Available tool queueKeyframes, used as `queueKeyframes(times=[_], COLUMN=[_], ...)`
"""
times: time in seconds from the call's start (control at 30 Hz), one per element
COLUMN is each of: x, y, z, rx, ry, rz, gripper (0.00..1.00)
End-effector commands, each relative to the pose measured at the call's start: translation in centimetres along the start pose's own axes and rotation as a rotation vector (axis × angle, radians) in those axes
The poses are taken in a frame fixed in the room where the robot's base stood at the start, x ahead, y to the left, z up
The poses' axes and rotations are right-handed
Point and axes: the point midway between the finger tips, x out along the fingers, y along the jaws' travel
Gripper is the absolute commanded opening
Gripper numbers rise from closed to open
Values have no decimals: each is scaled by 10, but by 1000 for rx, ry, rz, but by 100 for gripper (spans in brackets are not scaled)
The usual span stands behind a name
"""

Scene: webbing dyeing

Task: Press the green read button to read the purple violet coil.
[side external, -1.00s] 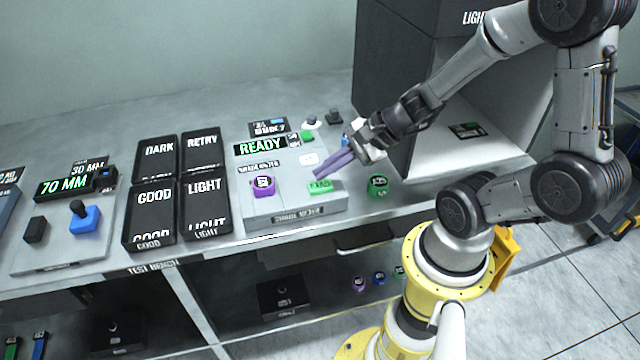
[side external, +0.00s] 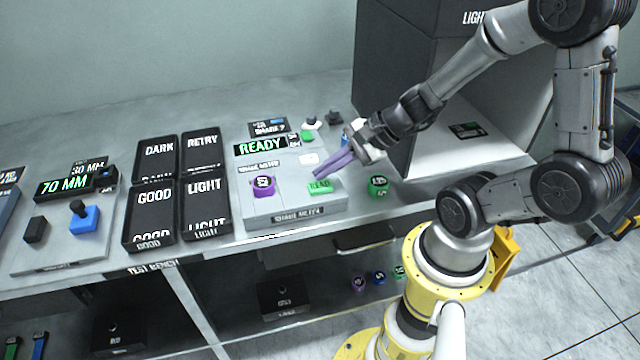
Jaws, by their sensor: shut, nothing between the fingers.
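The green read button (side external: 320,187) sits on the right part of the grey shade meter (side external: 284,215). The purple violet coil (side external: 263,186) rests on the left part of the same meter. The meter's display (side external: 262,146) reads READY in green. My gripper (side external: 318,175) is shut and empty, with its purple fingers pointing down and left at the button. The fingertips are just above or at the button's back edge; I cannot tell whether they touch it.
A green coil (side external: 378,186) stands on the bench right of the meter. Black trays marked DARK (side external: 158,158), RETRY (side external: 201,152), GOOD (side external: 152,208) and LIGHT (side external: 205,203) lie to the left. A large dark box (side external: 385,80) stands behind my arm.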

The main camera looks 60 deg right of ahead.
Motion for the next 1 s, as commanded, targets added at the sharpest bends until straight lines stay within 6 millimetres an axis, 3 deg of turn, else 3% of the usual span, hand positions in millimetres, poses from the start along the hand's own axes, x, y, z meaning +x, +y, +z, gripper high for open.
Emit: queueKeyframes(times=[1.0], x=[8], y=[6], z=[-6], rx=[1], ry=[0], rz=[0], gripper=[0])
